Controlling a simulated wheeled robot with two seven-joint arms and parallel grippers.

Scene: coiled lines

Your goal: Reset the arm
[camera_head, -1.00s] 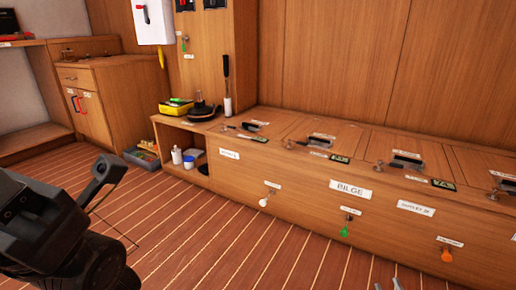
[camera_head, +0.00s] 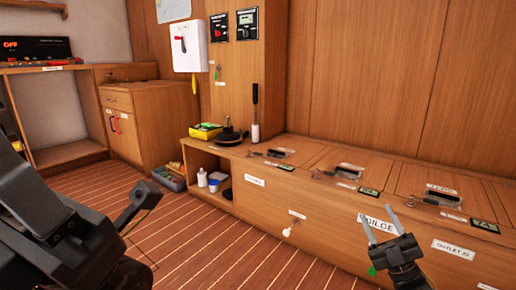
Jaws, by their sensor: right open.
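My right gripper (camera_head: 377,226) is at the lower right, in front of the wooden bench (camera_head: 262,202). Its two pale fingers point up and are apart, with nothing between them. It covers part of the label that reads "...ILGE". My left arm fills the lower left of the view, dark and close. A slim dark part (camera_head: 138,202) of it reaches up over the floor. I cannot make out left fingertips.
The bench top holds several hatches with dark handles. A yellow tray (camera_head: 206,132) stands at its left end, and a grey crate (camera_head: 170,176) is on the floor. A cabinet (camera_head: 122,130) stands further left. The striped floor (camera_head: 215,250) between is clear.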

